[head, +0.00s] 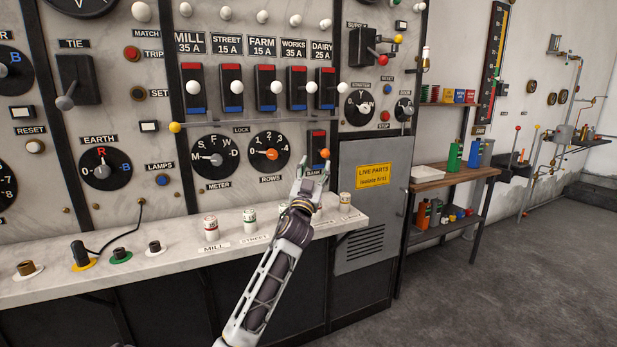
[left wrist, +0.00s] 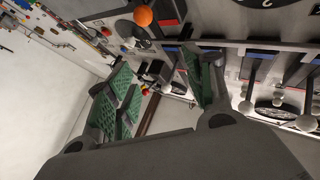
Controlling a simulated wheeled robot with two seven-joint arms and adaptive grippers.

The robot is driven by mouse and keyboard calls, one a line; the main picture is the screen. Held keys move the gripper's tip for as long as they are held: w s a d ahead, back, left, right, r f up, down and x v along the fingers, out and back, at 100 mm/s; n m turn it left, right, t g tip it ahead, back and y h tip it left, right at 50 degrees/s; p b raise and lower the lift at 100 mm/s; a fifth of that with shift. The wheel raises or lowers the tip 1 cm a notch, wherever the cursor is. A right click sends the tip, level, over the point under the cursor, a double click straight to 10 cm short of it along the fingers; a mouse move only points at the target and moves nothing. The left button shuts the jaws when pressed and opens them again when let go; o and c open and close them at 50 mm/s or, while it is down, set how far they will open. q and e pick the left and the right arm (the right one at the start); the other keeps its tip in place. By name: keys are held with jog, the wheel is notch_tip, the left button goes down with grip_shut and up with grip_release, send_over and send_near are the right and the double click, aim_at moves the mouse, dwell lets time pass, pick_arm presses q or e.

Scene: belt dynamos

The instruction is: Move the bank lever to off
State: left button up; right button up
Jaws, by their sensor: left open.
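The bank lever (head: 325,153) has an orange ball knob on a dark switch plate, above the BANK label (head: 314,173) at the lower right of the switchboard. The knob also shows in the left wrist view (left wrist: 143,15), at the top edge. My left gripper (head: 308,178) is just below and left of the knob and partly covers the switch's lower part. Its green-padded fingers (left wrist: 158,88) are spread with nothing between them. The knob lies beyond the fingertips, apart from them. I cannot tell the lever's exact position. My right gripper is out of view.
A row of white-knobbed switches (head: 236,87) is above the bank lever. The LOCK bar (head: 240,126) and the rows dial (head: 270,153) are close by. Fuses (head: 211,228) stand on the marble ledge (head: 190,262) below. A grey cabinet (head: 372,220) is at right.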

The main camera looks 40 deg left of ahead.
pick_arm(q)
jog(key=s+d, duration=0.3)
jog(key=s, duration=0.3)
dwell(0.3)
dwell(0.6)
